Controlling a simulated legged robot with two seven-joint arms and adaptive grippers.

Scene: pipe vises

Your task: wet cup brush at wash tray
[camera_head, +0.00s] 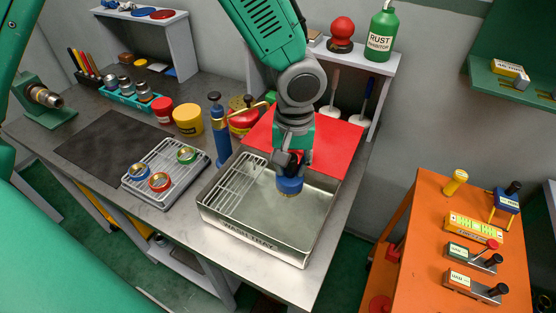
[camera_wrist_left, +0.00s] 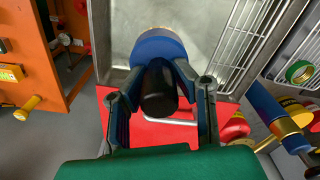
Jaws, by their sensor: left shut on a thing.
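The cup brush (camera_head: 290,186) has a blue round head and a black handle. My left gripper (camera_head: 287,164) is shut on its black handle (camera_wrist_left: 160,90). In the head view the brush hangs head down over the open basin of the metal wash tray (camera_head: 262,245), near its back. In the left wrist view the blue head (camera_wrist_left: 157,46) is beyond the fingertips, over the tray floor (camera_wrist_left: 200,28). I cannot tell whether the head touches the tray's bottom or any liquid. My right gripper is not in view.
A wire rack (camera_head: 238,187) covers the tray's left part. A red sheet (camera_head: 335,145) lies behind the tray. A blue torch bottle (camera_head: 220,132) stands to its left, beyond a rack of ringed cups (camera_head: 170,190). An orange cart (camera_head: 425,215) stands apart at right.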

